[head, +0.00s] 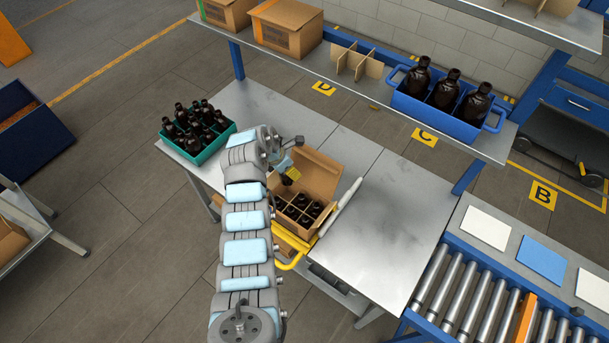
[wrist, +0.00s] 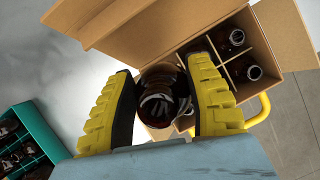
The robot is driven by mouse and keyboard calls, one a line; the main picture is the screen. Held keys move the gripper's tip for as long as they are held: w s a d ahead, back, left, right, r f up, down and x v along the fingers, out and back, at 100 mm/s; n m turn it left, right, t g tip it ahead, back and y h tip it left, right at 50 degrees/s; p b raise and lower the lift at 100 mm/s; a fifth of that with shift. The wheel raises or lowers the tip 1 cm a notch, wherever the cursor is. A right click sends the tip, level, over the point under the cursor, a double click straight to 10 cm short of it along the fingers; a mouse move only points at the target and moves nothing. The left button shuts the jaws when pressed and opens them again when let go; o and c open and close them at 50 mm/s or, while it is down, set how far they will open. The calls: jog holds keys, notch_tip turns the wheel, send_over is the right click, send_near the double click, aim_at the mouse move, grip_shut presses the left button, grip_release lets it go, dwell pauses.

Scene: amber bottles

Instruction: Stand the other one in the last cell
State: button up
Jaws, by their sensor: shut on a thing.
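My gripper (head: 286,166) is above the back left part of an open cardboard box (head: 322,172) with a cell divider. In the wrist view its yellow fingers (wrist: 160,76) are shut on a dark amber bottle (wrist: 157,105). The held bottle also shows below the gripper in the head view (head: 288,180). Several dark bottles (head: 303,201) stand in the box's cells; two show clearly in the wrist view (wrist: 244,70). The cell under the held bottle is hidden by the bottle and fingers.
A green crate (head: 206,153) with several amber bottles stands at the left of the grey table (head: 385,205). A blue crate (head: 430,109) with three bottles is on the shelf above. The box flaps stand open. A white roll (head: 341,206) lies right of the box.

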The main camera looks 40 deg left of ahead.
jog(key=shift+a+f, duration=0.15)
jog(key=shift+a, duration=0.05)
notch_tip(320, 180, down, 3)
jog(key=b, duration=0.4)
jog(key=shift+f+b, duration=0.5)
jog(key=shift+f, duration=2.5)
jog(key=o, duration=1.2)
jog(key=shift+s+d, duration=0.1)
